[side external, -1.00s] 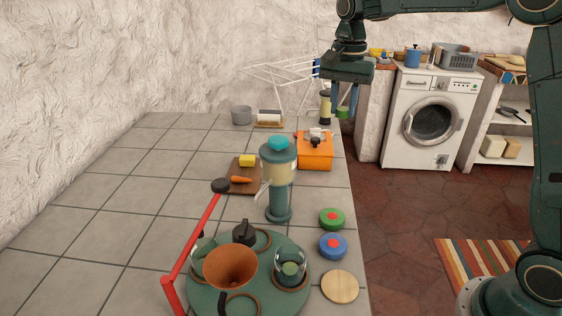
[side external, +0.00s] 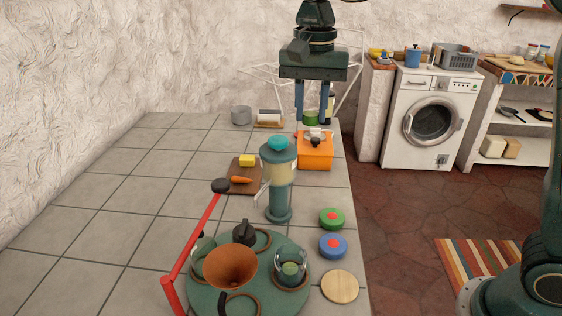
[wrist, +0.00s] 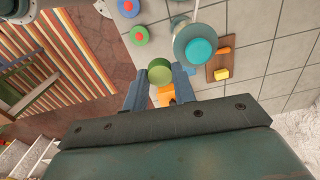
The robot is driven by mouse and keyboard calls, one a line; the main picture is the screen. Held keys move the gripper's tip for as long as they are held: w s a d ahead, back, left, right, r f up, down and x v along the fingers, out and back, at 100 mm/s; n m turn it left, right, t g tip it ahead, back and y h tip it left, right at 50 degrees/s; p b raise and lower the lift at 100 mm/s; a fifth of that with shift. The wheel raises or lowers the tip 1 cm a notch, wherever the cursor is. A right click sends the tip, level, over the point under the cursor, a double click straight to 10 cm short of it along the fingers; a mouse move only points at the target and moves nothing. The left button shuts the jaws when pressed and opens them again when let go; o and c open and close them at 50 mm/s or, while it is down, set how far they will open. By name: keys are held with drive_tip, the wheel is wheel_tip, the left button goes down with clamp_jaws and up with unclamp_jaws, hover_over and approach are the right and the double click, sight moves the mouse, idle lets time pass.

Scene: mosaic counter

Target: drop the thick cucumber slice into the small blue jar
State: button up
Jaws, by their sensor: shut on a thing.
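My gripper (side external: 312,113) is shut on the thick cucumber slice (side external: 311,118), a green disc between the fingertips. It holds the slice in the air near the back right of the counter, around the orange box. The slice (wrist: 159,72) also shows between the fingers in the wrist view. No open blue jar is clear to me. A small round blue piece with a red centre (side external: 332,246) lies at the counter's right edge, well in front of the gripper; I cannot tell if it is a jar or a lid. It also shows in the wrist view (wrist: 128,7).
A green round piece (side external: 332,218) lies behind the blue one. A tall teal-topped dispenser (side external: 278,180) stands mid-counter. A green turntable (side external: 205,300) in front carries an orange funnel (side external: 230,266) and a glass (side external: 290,263). An orange box (side external: 316,155) sits at back right. Left tiles are clear.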

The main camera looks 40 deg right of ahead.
drive_tip(key=s+a+n, duration=0.3)
drive_tip(key=s+a, duration=0.7)
drive_tip(key=a, duration=0.4)
wheel_tip(320, 180, down, 11)
drive_tip(key=shift+d+f, duration=0.15)
drive_tip(key=shift+d, duration=0.2)
drive_tip(key=shift+f, duration=0.15)
drive_tip(key=shift+f, duration=2.25)
drive_tip(key=shift+f, duration=0.4)
drive_tip(key=o, duration=1)
